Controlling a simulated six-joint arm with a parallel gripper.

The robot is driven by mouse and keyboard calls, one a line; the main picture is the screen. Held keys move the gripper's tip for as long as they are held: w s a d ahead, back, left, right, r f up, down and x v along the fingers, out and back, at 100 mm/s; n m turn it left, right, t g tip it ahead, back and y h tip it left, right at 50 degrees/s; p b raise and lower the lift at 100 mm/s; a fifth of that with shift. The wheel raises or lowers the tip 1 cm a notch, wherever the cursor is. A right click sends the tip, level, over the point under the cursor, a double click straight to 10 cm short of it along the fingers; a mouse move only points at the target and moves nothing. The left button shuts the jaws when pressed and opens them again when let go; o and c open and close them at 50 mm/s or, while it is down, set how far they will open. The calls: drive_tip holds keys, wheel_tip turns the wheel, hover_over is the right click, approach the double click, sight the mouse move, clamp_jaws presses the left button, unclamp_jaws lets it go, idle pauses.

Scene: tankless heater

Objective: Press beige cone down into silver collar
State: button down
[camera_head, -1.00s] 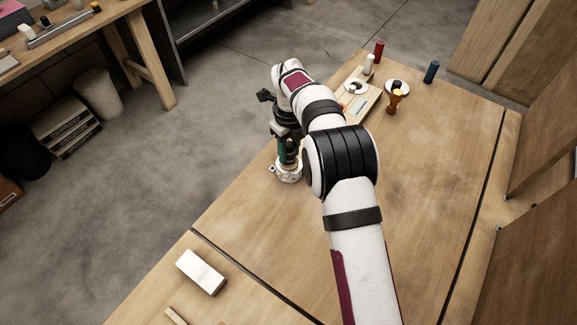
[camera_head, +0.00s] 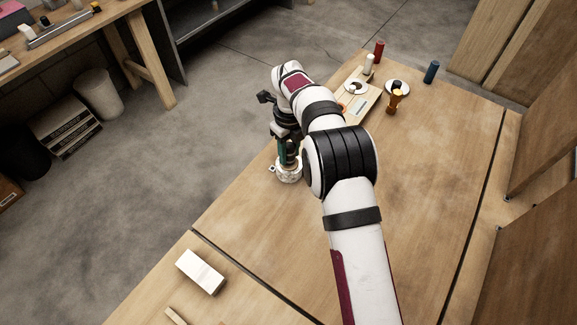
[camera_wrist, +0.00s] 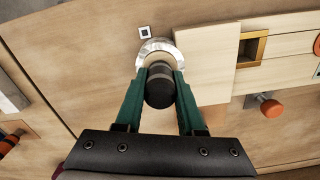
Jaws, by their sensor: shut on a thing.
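The silver collar (camera_wrist: 152,46) stands on the table under my gripper (camera_wrist: 161,73). It also shows in the head view (camera_head: 289,175) near the table's left edge. My green fingers are shut on a dark cylindrical grip (camera_wrist: 159,92), which seems to be the top of the beige cone. A beige part (camera_wrist: 153,61) shows beyond the grip, inside the collar's ring. The cone's lower end is hidden, so I cannot tell how deep it sits. In the head view my gripper (camera_head: 289,160) points down just above the collar.
A pale wooden panel (camera_wrist: 205,62) lies right beside the collar in the wrist view. The table's right side is clear.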

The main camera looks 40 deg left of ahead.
idle(0.8)
drive_tip(key=shift+w+d+r, duration=0.1)
drive_tip(key=shift+r, duration=0.25)
drive_tip(key=w+d+r+n, duration=0.2)
drive_tip(key=d+r+n, duration=0.2)
drive_tip(key=d+r, duration=0.3)
drive_tip(key=w+d+r+n, duration=0.3)
drive_tip(key=d+r+n, duration=0.25)
drive_tip(key=d, duration=0.45)
drive_tip(key=s+d+r+n, duration=0.2)
drive_tip(key=d+r+n, duration=0.1)
drive_tip(key=d, duration=0.4)
drive_tip(key=s+d+r+n, duration=0.3)
drive_tip(key=d+n, duration=0.1)
drive_tip(key=d, duration=0.3)
drive_tip(key=s+d+r+n, duration=0.3)
drive_tip(key=d+n, duration=0.1)
drive_tip(key=d, duration=0.3)
drive_tip(key=shift+s+d, duration=0.15)
drive_tip(key=shift+d, duration=0.05)
